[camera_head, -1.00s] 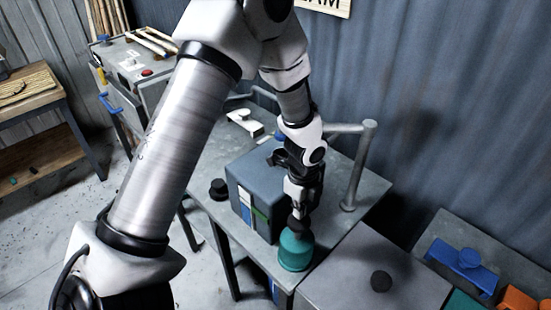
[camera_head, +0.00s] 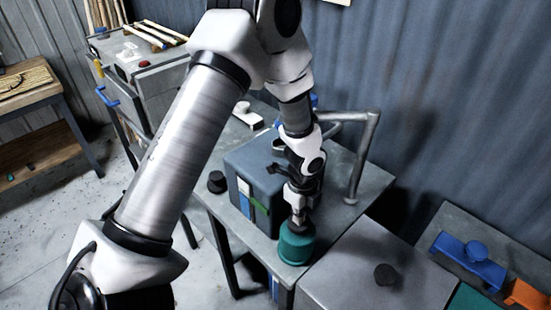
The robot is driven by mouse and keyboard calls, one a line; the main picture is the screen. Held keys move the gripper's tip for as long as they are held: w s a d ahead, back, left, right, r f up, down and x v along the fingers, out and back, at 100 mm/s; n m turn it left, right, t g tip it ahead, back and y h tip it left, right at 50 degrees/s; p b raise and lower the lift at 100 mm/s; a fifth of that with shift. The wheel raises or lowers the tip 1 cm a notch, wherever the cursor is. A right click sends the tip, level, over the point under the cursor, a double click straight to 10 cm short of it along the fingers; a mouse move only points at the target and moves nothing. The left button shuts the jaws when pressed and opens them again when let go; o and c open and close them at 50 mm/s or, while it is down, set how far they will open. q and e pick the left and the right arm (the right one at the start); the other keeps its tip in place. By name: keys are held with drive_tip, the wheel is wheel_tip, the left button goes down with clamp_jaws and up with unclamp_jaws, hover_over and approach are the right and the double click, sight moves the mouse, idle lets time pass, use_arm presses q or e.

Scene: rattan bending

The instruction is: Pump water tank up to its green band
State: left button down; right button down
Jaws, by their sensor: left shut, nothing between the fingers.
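The water tank (camera_head: 238,178) is a blue-grey box on a grey metal table. Its front has a gauge strip with white and blue parts (camera_head: 245,200) and a green band (camera_head: 261,207); the exact water level is too small to read. A teal pump (camera_head: 296,247) stands at the tank's front right corner. My left gripper (camera_head: 298,214) points down, shut and empty, right above the pump's dark top. It looks to be touching the top, but I cannot be sure. My left arm hides part of the tank's top. My right gripper is not in view.
At the right are a grey box with a dark knob (camera_head: 386,274) and a blue valve-like part (camera_head: 470,255). A wooden bench (camera_head: 40,130) stands far left.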

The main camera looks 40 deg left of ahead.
use_arm(q)
wheel_tip(320, 180, up, 5)
drive_tip(key=p, duration=0.5)
drive_tip(key=shift+r, duration=0.15)
drive_tip(key=shift+r+b, duration=0.25)
drive_tip(key=shift+b, duration=0.1)
drive_tip(key=shift+r, duration=0.45)
wheel_tip(320, 180, up, 6)
drive_tip(key=shift+s, duration=0.1)
idle(0.5)
